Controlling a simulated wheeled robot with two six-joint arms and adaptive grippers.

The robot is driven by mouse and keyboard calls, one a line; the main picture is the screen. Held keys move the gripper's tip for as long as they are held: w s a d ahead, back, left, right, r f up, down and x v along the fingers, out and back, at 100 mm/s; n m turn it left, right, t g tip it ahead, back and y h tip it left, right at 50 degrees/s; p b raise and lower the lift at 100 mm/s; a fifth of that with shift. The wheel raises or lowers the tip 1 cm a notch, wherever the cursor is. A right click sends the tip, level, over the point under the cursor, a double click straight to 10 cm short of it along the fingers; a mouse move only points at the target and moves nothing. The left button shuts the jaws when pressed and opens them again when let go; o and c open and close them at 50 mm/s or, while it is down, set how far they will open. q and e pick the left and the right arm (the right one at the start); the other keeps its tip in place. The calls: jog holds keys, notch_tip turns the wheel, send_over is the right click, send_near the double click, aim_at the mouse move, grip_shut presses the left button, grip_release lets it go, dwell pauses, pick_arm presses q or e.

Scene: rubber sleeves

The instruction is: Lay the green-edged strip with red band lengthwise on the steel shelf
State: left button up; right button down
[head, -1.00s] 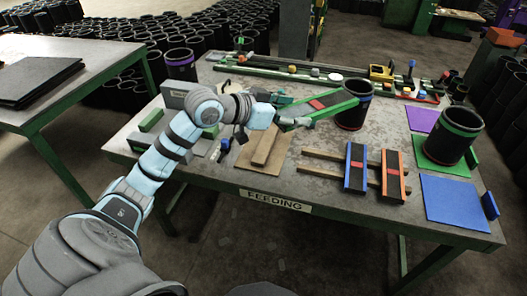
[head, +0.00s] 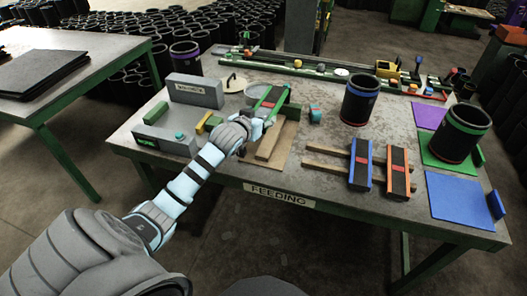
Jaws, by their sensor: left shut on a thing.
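The green-edged strip with the red band (head: 269,104) is held over the back left part of the table, just beyond the wooden blocks. Its long side points away from me, leaning slightly to the right. My left gripper (head: 262,121) is shut on its near end; the fingers are small and partly hidden by the wrist. I cannot tell whether the strip touches anything below. I cannot pick out the steel shelf for certain; grey metal boxes (head: 194,91) stand to the left of the strip. My right gripper is not in view.
Wooden blocks (head: 277,142) on a board lie under my gripper. A blue-edged strip (head: 361,164) and an orange-edged strip (head: 398,174) rest across wooden bars. Black sleeves (head: 360,106) stand at the right. A blue mat (head: 458,201) lies at the front right.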

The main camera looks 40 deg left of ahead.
pick_arm(q)
notch_tip(320, 180, down, 16)
jog(key=b, duration=0.3)
jog(key=o, duration=1.3)
jog(key=shift+f, duration=0.1)
jog(key=shift+f+b, duration=0.15)
jog(key=shift+b, duration=0.4)
jog(key=p+v, duration=0.3)
jog(key=v, duration=1.1)
jog(key=shift+s+a+p, duration=0.15)
jog(key=shift+s+p, duration=0.15)
jog(key=shift+s, duration=0.1)
